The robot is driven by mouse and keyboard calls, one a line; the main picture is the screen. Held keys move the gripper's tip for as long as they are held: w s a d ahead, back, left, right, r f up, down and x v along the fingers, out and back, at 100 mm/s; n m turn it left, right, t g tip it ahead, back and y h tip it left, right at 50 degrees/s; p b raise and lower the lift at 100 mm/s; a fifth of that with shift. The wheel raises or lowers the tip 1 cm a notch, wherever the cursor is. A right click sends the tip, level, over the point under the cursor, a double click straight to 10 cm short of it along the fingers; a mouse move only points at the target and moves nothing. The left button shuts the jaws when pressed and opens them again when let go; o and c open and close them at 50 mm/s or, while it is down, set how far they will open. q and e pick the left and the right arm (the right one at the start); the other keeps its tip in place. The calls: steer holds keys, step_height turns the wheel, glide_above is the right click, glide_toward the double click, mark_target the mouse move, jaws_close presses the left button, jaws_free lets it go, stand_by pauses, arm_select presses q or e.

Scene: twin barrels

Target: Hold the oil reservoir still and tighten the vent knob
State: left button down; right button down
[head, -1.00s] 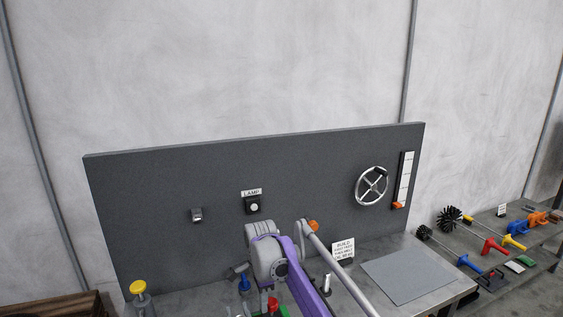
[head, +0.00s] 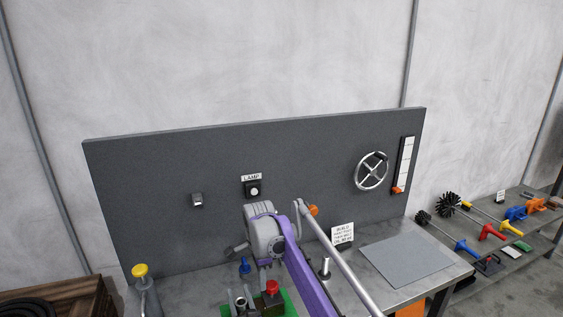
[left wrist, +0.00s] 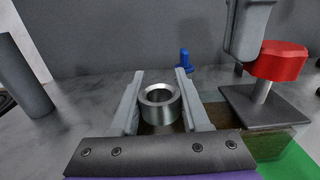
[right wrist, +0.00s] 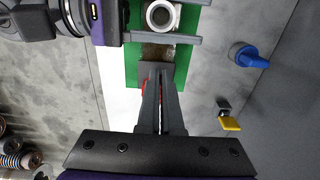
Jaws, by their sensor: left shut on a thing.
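The oil reservoir (left wrist: 220,114) is a low, see-through brownish block on a green base (left wrist: 296,160). A silver ring-shaped neck (left wrist: 160,103) stands on it. My left gripper (left wrist: 159,82) is shut around this neck, one finger on each side; the neck also shows in the right wrist view (right wrist: 160,16). The red vent knob (left wrist: 279,61) stands on a stem above a dark plate. It shows in the head view (head: 272,287). My right gripper (right wrist: 161,72) has its fingers together over the knob, which they mostly hide. Whether they touch it is unclear.
A blue knob (head: 244,265) stands on the bench behind. A yellow-topped post (head: 140,271) is at the left. The grey panel (head: 300,165) carries a handwheel (head: 371,171). A grey mat (head: 405,262) lies on clear bench at the right.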

arm_select(q)
steer(key=shift+a, duration=0.15)
arm_select(e)
steer(key=shift+w+d, duration=0.2)
steer(key=shift+w, duration=0.2)
steer(key=shift+a, duration=0.15)
steer(key=shift+a, duration=0.3)
stand_by(0.3)
step_height(320, 180, up, 6)
steer(key=s+r, duration=0.1)
steer(key=s, duration=0.1)
steer(key=shift+s+d+f, duration=0.15)
steer(key=shift+f, duration=1.65)
steer(key=shift+s+d+f, duration=0.1)
steer(key=shift+d+f, duration=0.05)
steer(key=shift+f, duration=1.6)
steer(key=shift+w+d, duration=0.3)
